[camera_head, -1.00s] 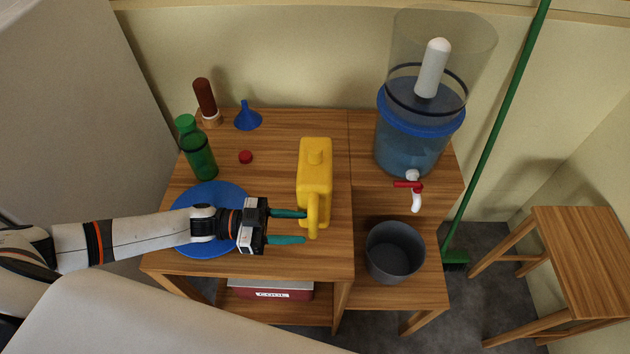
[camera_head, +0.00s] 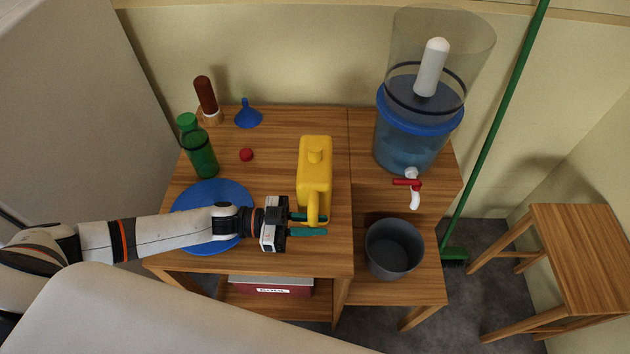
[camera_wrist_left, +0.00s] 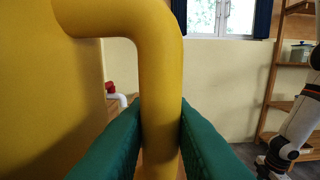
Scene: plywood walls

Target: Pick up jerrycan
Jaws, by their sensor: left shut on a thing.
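The yellow jerrycan (camera_head: 315,172) stands upright on the wooden table, its handle toward the table's front edge. My left gripper (camera_head: 309,224) reaches in from the left, its green fingers shut on the jerrycan's handle. In the left wrist view the yellow handle (camera_wrist_left: 161,95) runs down between the two green fingers, which touch it on both sides. The jerrycan's body fills the left of that view.
A blue plate (camera_head: 226,194) lies under my left arm. A green bottle (camera_head: 198,150), red cap (camera_head: 246,154) and blue funnel (camera_head: 249,115) stand behind. To the right are a water dispenser (camera_head: 408,140) with a red tap and a grey pot (camera_head: 393,250).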

